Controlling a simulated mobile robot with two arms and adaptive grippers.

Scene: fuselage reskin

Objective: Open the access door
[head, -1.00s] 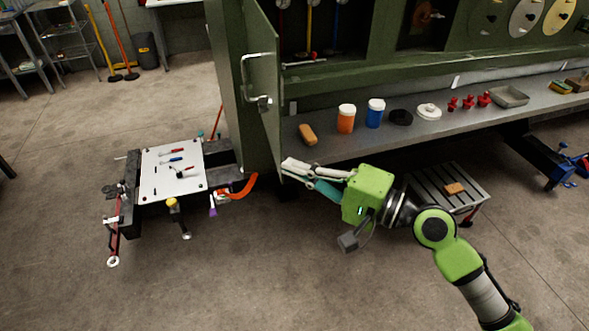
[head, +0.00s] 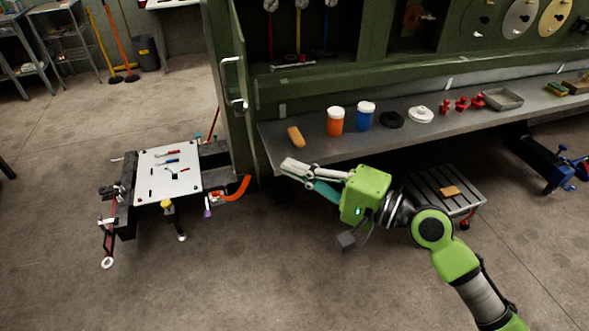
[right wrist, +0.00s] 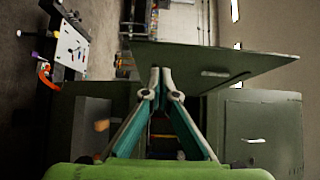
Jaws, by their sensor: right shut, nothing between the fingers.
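The access door (head: 238,120) is a tall green panel on the left of the green cabinet. It stands open and is seen nearly edge-on, with a metal handle (head: 232,85) on it. In the right wrist view the door (right wrist: 255,60) lies across the picture beyond my fingers. My right gripper (head: 285,166) is shut and empty, low in front of the shelf edge and right of the door's lower end. Its fingertips (right wrist: 160,73) overlap the door in the wrist view; I cannot tell whether they touch. My left gripper is out of view.
The grey shelf (head: 300,160) holds an orange jar (head: 335,121), a blue jar (head: 365,116) and small parts. A tool cart (head: 150,185) stands left of the door. A step stool (head: 465,180) is under the shelf. The floor in front is clear.

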